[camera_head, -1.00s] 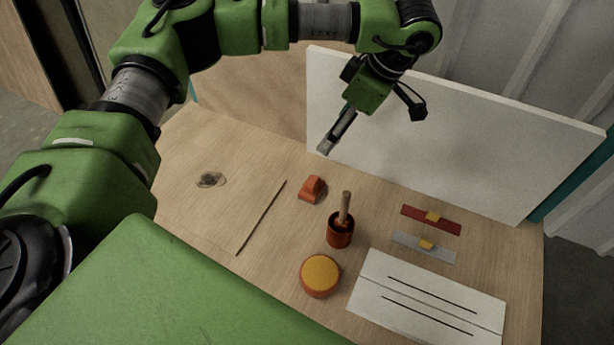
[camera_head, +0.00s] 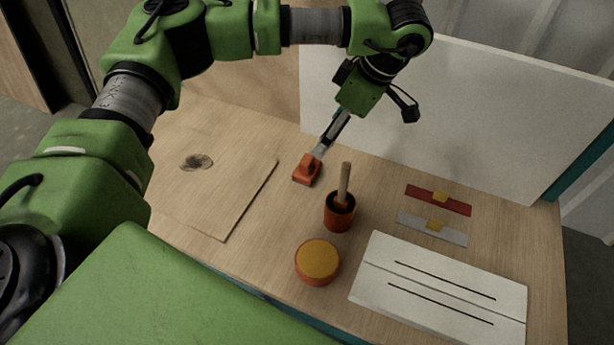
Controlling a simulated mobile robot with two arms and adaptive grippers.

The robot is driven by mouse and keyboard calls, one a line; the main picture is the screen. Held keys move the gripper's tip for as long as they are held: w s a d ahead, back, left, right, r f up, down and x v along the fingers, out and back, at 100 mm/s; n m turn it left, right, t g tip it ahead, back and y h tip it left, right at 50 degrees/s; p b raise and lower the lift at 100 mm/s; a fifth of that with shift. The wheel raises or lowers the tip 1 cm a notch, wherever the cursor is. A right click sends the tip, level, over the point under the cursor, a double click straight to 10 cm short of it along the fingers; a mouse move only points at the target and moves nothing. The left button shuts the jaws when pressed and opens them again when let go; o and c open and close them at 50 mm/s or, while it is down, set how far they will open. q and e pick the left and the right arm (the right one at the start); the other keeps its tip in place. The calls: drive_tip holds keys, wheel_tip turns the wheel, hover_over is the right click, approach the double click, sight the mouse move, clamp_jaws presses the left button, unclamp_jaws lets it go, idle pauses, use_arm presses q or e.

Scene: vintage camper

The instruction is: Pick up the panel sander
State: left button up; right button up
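The panel sander, which I take to be the small orange-red block with a raised grip (camera_head: 306,171), sits on the wooden worktop left of the pot. My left gripper (camera_head: 319,152), on the arm from the left, points down at the sander's far right side. Its tips are at or very close to the grip; I cannot tell whether they touch. The fingers are seen nearly edge-on, so their opening is unclear. My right gripper is not in view.
Close by stand a red-brown pot with a wooden handle (camera_head: 340,211) and a round orange tub with a yellow top (camera_head: 317,262). Red (camera_head: 421,196) and grey (camera_head: 416,226) strips and a white slotted panel (camera_head: 449,282) lie right. A thin board with a dark smudge (camera_head: 225,190) lies left. A white upright board (camera_head: 470,110) stands behind.

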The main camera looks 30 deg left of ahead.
sight(308, 160)
use_arm(q)
drive_tip(key=p+x, duration=0.1)
drive_tip(key=x, duration=0.7)
drive_tip(key=shift+a+f, duration=0.1)
drive_tip(key=shift+f, duration=0.2)
drive_tip(key=p+x, duration=0.2)
drive_tip(key=x, duration=0.2)
drive_tip(key=shift+a+f, duration=0.3)
drive_tip(key=shift+f, duration=0.05)
drive_tip(key=shift+a+f, duration=0.15)
drive_tip(key=shift+f, duration=0.25)
drive_tip(key=c, duration=1.2)
